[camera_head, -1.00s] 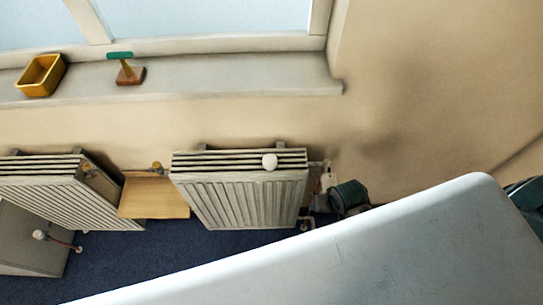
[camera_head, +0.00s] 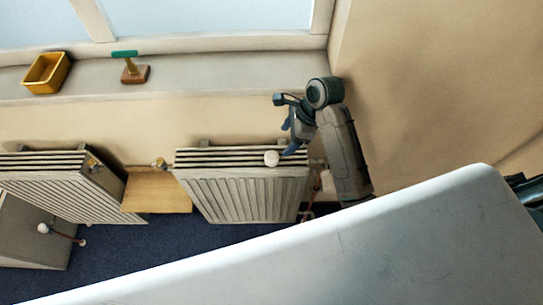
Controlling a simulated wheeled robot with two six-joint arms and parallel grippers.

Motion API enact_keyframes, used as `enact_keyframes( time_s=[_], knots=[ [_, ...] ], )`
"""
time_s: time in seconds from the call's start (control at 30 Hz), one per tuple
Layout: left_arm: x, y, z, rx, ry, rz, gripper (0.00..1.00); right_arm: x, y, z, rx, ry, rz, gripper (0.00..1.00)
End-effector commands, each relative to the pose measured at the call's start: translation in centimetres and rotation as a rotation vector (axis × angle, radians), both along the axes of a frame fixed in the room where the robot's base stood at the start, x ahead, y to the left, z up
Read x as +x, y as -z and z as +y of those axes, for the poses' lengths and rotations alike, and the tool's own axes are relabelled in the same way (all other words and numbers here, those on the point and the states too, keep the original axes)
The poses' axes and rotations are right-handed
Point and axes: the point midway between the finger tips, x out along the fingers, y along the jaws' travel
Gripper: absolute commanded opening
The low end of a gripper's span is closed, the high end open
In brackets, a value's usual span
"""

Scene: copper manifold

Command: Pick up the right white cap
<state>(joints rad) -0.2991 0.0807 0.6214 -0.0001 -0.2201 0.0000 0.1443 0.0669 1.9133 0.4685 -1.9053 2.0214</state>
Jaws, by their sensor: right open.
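The right white cap (camera_head: 271,159) sits on the top of the right radiator (camera_head: 240,192), near its right end. Another white cap (camera_head: 42,228) shows at the lower left, by the grey box. My right gripper (camera_head: 288,140) is above the right end of that radiator, just right of and above the cap in the picture. Its blue fingers are open and hold nothing; one fingertip appears close to the cap, but I cannot tell whether it touches. My left gripper is not in view.
A second radiator (camera_head: 50,180) stands at the left, with a wooden board (camera_head: 157,192) between the two. A large pale surface (camera_head: 330,250) fills the lower foreground.

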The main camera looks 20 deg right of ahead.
Motion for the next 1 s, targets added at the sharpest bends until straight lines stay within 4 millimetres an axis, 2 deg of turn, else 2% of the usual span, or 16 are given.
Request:
enact_keyframes(
  time_s=[0.3,0.47,0.67,0.8,1.0],
  knots=[
    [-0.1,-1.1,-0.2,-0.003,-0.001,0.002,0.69,0.5,3.9,1.8,0.008,0.014,0.013,0.68],
    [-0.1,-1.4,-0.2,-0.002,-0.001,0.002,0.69,0.6,4.9,2.2,0.005,0.013,0.01,0.68],
    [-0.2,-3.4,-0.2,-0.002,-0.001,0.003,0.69,0.4,7.2,3.4,0.006,0.013,0.013,0.68],
    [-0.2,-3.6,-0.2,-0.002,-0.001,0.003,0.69,0.7,9.0,4.0,0.006,0.012,0.01,0.68],
    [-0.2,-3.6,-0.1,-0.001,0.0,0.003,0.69,0.8,9.7,4.2,0.004,0.012,0.007,0.68]
  ],
)
